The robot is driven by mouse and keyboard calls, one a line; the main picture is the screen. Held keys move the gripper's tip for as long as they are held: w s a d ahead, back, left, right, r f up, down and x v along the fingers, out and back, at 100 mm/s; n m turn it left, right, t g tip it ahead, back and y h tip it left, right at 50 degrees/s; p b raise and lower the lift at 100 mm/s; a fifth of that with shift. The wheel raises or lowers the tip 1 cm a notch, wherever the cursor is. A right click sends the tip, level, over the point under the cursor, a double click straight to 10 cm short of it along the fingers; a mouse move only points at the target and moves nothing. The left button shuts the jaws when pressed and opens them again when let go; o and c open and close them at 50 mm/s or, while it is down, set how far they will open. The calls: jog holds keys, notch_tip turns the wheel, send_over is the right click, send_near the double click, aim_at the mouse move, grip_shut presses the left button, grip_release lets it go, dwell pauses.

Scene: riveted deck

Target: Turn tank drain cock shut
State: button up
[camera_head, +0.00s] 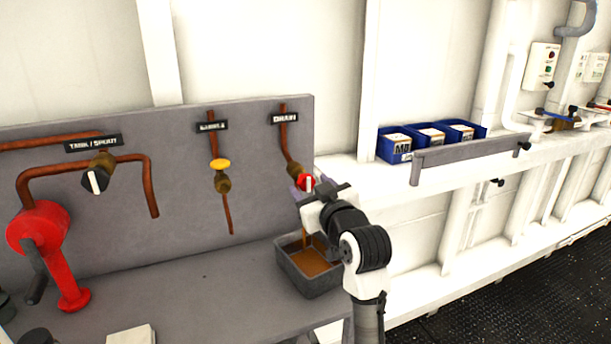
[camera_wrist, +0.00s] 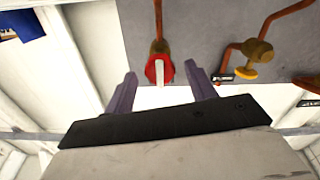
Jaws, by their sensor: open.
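The drain cock has a red knob with a white bar (camera_head: 306,183) on a copper pipe below the DRAIN label (camera_head: 285,118). In the wrist view the red knob (camera_wrist: 159,70) shows its white bar lined up with the pipe. My gripper (camera_wrist: 160,72) is open, with one purple finger on each side of the knob; I cannot tell whether either touches it. In the head view my gripper (camera_head: 307,192) partly covers the knob. A grey tray (camera_head: 284,270) below holds brown liquid, and a thin brown stream (camera_head: 304,238) falls into it.
A yellow-handled valve (camera_head: 220,164) and a black-and-white TANK/SPOUT knob (camera_head: 95,181) are on the same grey panel (camera_head: 260,150), to the left. A red hand pump (camera_head: 45,240) stands far left. Blue bins (camera_head: 432,138) sit on the right shelf behind a grey rail (camera_head: 465,157).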

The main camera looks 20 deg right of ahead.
aim_at(309, 185)
jog(key=shift+w+a+p, duration=0.1)
jog(key=shift+w+p, duration=0.25)
jog(key=shift+w, duration=1.4)
jog(key=c, duration=1)
